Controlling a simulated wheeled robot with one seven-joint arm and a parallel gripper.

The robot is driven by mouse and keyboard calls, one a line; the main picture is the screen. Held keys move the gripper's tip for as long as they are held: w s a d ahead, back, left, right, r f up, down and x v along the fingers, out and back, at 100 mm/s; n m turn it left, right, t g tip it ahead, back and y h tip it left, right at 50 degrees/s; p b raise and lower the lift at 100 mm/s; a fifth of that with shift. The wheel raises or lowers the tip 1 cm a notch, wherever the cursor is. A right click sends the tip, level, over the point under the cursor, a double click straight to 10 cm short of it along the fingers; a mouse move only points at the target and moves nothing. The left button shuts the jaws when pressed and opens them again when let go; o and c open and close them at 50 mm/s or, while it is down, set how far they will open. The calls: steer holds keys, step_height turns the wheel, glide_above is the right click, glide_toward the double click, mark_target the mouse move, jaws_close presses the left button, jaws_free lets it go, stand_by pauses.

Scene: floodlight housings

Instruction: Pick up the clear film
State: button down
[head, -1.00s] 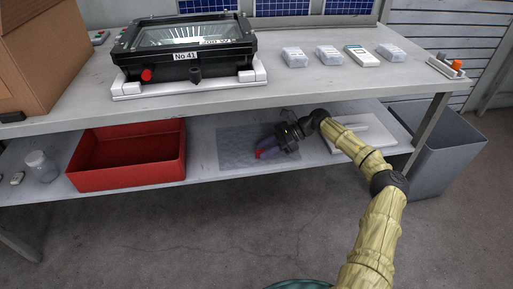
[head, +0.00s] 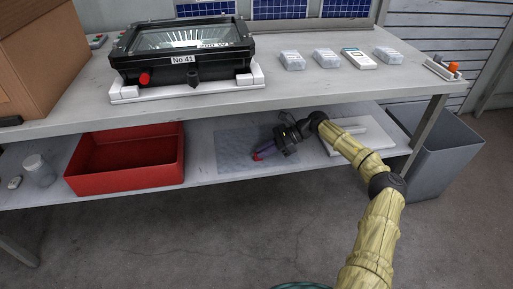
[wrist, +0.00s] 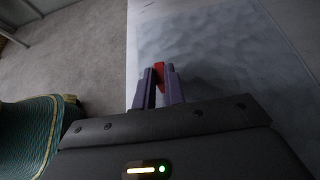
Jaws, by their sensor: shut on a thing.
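The clear film (head: 232,143) is a thin, wrinkled, see-through sheet lying on the lower shelf, between the red bin and a white board. In the wrist view the film (wrist: 225,45) spreads out beyond and to the right of my fingers. My gripper (head: 258,155) reaches in from the right over the film's front part. In the wrist view my gripper (wrist: 159,72) has its purple fingers close together with red tips, shut on the film near its edge. The pinched bit of film is too small to make out.
A white board (head: 338,146) lies on the shelf behind my arm. The upper tabletop (head: 300,92) overhangs the shelf and carries a floodlight housing (head: 182,76). A grey waste bin (head: 443,160) stands at right.

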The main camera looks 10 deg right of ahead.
steer(key=shift+r, duration=0.1)
steer(key=shift+r+p, duration=0.3)
step_height(320, 180, up, 3)
steer(key=shift+r+p, duration=0.1)
steer(key=shift+p, duration=1.05)
steer(key=s+p, duration=0.6)
steer(key=s, duration=1.2)
steer(key=shift+f, duration=0.25)
